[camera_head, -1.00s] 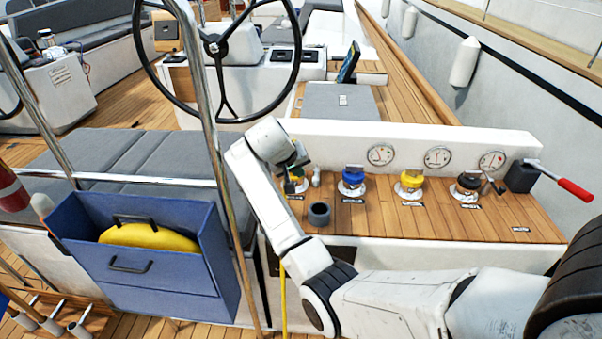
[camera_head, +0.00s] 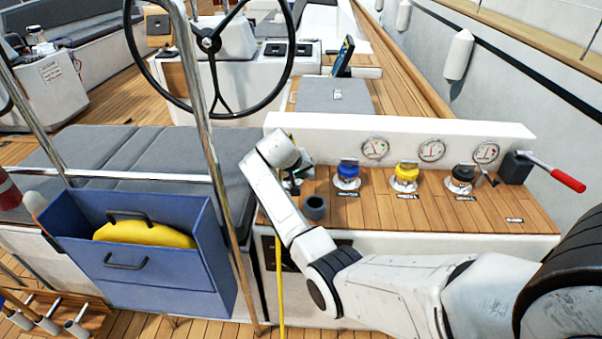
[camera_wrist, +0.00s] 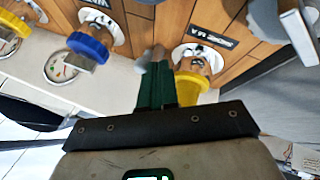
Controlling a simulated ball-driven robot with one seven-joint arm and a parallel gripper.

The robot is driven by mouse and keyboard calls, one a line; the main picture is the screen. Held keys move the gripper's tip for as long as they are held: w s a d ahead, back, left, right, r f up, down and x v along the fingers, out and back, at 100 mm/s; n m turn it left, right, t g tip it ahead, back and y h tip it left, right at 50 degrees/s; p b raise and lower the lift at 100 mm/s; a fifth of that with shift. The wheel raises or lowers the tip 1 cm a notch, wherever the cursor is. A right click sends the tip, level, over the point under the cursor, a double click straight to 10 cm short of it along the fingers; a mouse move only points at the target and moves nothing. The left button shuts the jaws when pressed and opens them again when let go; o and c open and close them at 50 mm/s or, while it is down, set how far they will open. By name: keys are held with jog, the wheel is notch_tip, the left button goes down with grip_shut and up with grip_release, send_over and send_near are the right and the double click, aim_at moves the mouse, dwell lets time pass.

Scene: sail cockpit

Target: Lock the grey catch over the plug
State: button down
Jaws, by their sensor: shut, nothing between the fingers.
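In the wrist view my gripper (camera_wrist: 155,85) has dark green fingers, closed together with nothing held. They are beside a yellow plug (camera_wrist: 195,88) in a round socket with a pale flange (camera_wrist: 195,55). A small grey piece (camera_wrist: 145,68), perhaps part of the catch, shows by the fingertips. I cannot tell whether the fingers touch it or how the catch sits over the plug. In the head view my gripper (camera_head: 297,175) is at the left end of the wooden panel (camera_head: 430,208), and my wrist hides most of this plug and catch.
Blue (camera_head: 347,172), yellow (camera_head: 405,175) and black (camera_head: 462,176) plugs stand in sockets to the right. A dark grey cup (camera_head: 314,208) is just in front of my gripper. A red-handled lever (camera_head: 567,180) is at the right end. A yellow cable (camera_head: 279,250) hangs below.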

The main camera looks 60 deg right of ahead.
jog(key=shift+s+p, duration=0.15)
jog(key=shift+p, duration=0.15)
jog(key=shift+s+n+p, duration=0.2)
jog(key=shift+n+p, duration=0.15)
jog(key=shift+n, duration=0.05)
jog(key=shift+s+t, duration=0.15)
jog(key=shift+t, duration=0.15)
jog(key=p, duration=0.1)
jog(key=s+n+p, duration=0.1)
jog(key=n+t+p, duration=0.1)
jog(key=p, duration=0.1)
jog(key=shift+s+d+r, duration=0.3)
jog(key=shift+s, duration=0.1)
jog(key=s+d+n+t+y, duration=0.5)
jog(key=s+d+n, duration=0.1)
jog(key=n, duration=0.6)
jog(key=shift+d+f+t+p, duration=0.3)
jog(key=shift+d+p, duration=0.15)
jog(key=shift+d, duration=0.4)
jog(key=shift+w, duration=0.1)
